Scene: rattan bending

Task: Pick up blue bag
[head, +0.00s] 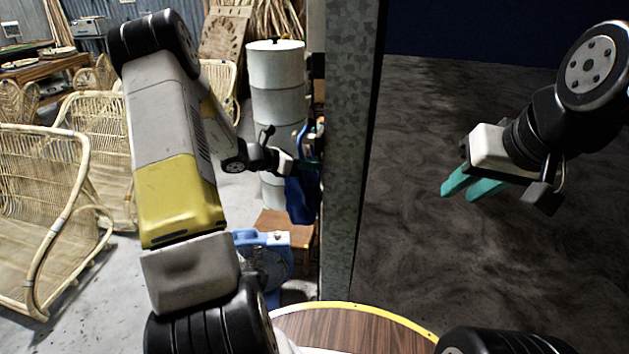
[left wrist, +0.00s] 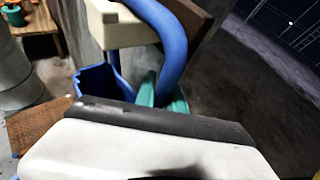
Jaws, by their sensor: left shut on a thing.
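The blue bag (head: 301,201) hangs in the middle of the head view, just left of a grey metal post. My left gripper (head: 309,163) is at its top, shut on the bag. In the left wrist view the bag's dark blue body (left wrist: 96,80) shows at left, and a thick lighter blue band (left wrist: 174,45) arches beside the teal fingers (left wrist: 160,95). The exact grip point is partly hidden by the gripper body. My right gripper (head: 459,195) is at the right of the head view, its teal fingers apart and empty, far from the bag.
A grey post (head: 349,150) stands close right of the bag. A white drum (head: 276,90) is behind it; a brown wooden stool (head: 290,229) and a blue device (head: 262,262) are below. Rattan chairs (head: 40,200) fill the left. The dark floor at right is clear.

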